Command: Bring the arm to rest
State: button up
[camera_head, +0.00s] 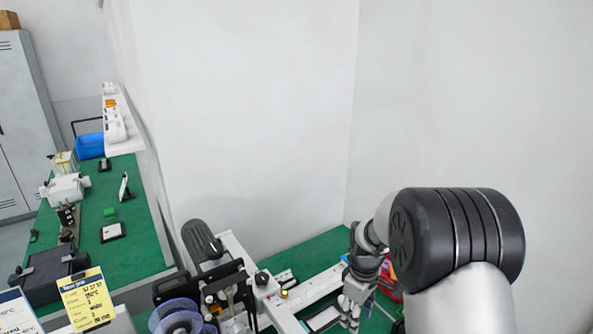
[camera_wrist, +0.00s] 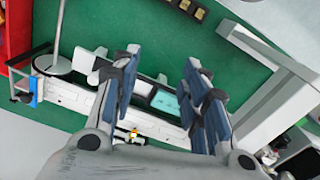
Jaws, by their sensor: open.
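My gripper (camera_head: 357,292) is at the lower right of the head view, at the end of my grey arm, above the green bench. In the wrist view my gripper (camera_wrist: 163,85) points down with its blue-padded fingers spread apart. Nothing is between the fingers. Below them is a long white machine (camera_wrist: 70,93) with a small teal screen (camera_wrist: 163,101); the gap between gripper and machine cannot be judged. My arm hides part of the bench in the head view.
A black and white machine with blue discs (camera_head: 178,317) stands left of my gripper. A second green bench (camera_head: 135,235) lies farther left, with a blue bin (camera_head: 90,145). White walls (camera_head: 260,110) rise behind. In the wrist view, a white frame (camera_wrist: 270,75) stands at right.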

jog(key=s+r+m+t+b, duration=0.1)
jog(key=s+r+m+b, duration=0.1)
jog(key=s+r, duration=0.4)
jog(key=s+r+m+t+b, duration=0.15)
jog(key=s+r, duration=0.25)
jog(key=r, duration=0.5)
jog(key=s+a+m+t+b, duration=0.1)
jog(key=s+m, duration=0.5)
jog(key=s, duration=1.1)
jog(key=shift+s+r+t+b, duration=0.35)
jog(key=shift+t+b, duration=0.2)
jog(key=shift+b, duration=0.2)
jog(key=shift+a, duration=0.2)
